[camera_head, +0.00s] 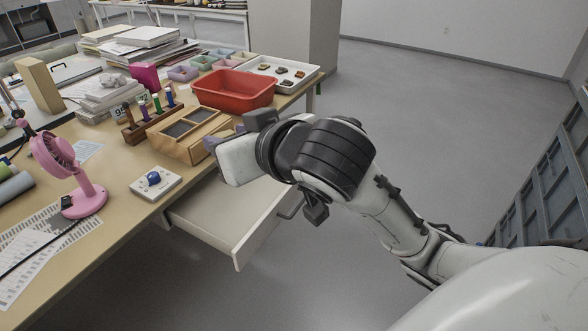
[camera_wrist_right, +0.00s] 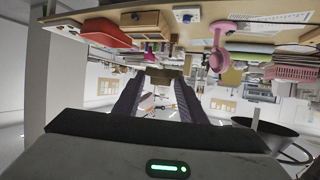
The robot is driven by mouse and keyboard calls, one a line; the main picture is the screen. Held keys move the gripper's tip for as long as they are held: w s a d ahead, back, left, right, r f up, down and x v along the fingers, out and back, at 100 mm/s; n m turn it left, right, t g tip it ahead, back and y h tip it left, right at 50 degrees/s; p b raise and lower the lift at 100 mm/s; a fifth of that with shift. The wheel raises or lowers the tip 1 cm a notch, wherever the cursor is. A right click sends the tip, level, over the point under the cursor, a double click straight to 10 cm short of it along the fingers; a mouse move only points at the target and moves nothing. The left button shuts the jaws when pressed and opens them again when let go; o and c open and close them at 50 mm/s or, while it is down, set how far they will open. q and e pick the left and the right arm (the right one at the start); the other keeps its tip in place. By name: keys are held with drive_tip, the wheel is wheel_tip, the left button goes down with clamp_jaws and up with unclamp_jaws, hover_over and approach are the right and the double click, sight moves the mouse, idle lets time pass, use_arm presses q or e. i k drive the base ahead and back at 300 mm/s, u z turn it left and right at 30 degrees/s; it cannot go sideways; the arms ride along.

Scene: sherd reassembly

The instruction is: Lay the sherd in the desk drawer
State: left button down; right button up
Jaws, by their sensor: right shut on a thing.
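My right gripper (camera_head: 222,139) is at the desk's front edge, beside the wooden box and above the open drawer. In the right wrist view its two dark fingers (camera_wrist_right: 160,95) are closed on a brown sherd (camera_wrist_right: 164,76) at their tips. In the head view the held sherd is hidden or too small to tell from the gripper. The desk drawer (camera_head: 236,252) is pulled out below the desk top, and its visible pale floor looks empty. My arm covers part of its right side. My left gripper is not in view.
A wooden box (camera_head: 187,150) with dark panels stands at the desk edge. A red bin (camera_head: 235,92) and a white tray (camera_head: 312,72) with several small pieces stand behind. A white pad (camera_head: 142,186) with a blue knob and a pink fan (camera_head: 84,196) are at left.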

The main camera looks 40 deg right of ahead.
sight(248, 189)
drive_tip(key=z, duration=0.5)
drive_tip(key=i, duration=1)
